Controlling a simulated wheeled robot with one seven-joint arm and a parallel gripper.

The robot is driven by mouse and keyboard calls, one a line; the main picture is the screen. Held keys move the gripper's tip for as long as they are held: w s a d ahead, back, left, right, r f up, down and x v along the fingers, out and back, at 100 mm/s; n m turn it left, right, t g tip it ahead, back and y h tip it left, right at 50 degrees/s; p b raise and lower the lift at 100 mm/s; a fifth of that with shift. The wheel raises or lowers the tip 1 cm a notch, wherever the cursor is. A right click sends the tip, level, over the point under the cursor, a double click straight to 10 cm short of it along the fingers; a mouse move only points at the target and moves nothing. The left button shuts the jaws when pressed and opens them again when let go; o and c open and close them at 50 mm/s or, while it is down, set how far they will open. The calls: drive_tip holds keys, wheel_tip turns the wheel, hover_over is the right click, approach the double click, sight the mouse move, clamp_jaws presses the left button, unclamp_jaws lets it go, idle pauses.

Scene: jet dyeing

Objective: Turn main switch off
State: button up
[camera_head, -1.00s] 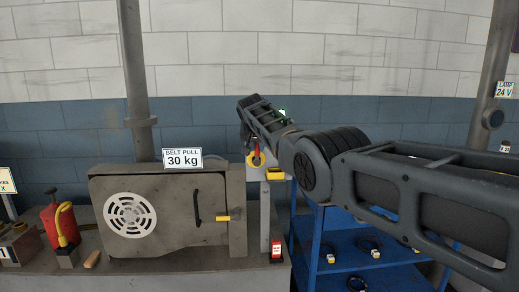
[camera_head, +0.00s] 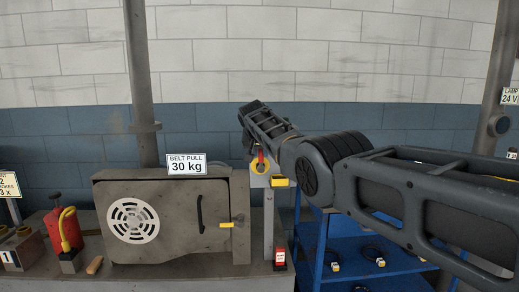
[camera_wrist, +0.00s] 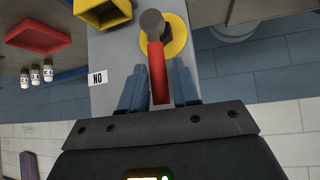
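The main switch has a red handle (camera_head: 261,158) on a round yellow plate (camera_head: 256,168), mounted on a grey box. In the wrist view the red handle (camera_wrist: 157,72) ends in a dark round knob over the yellow plate (camera_wrist: 177,38). My gripper (camera_wrist: 159,82) is open, with one blue-grey finger on each side of the handle. Gaps show between the handle and both fingers. In the head view my arm reaches in from the right, and its end is above and behind the switch; the fingers cannot be made out there.
A yellow box (camera_head: 279,181) sits right beside the switch, and a "NO" label (camera_wrist: 97,79) is on the grey panel. A grey machine (camera_head: 170,215) with a "BELT PULL 30 kg" sign stands left. A blue shelf (camera_head: 350,250) stands right, under my arm. A red can (camera_head: 62,230) is far left.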

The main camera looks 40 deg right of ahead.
drive_tip(key=v, duration=0.7)
drive_tip(key=shift+s+a+r, duration=0.2)
drive_tip(key=shift+a, duration=0.05)
idle(0.3)
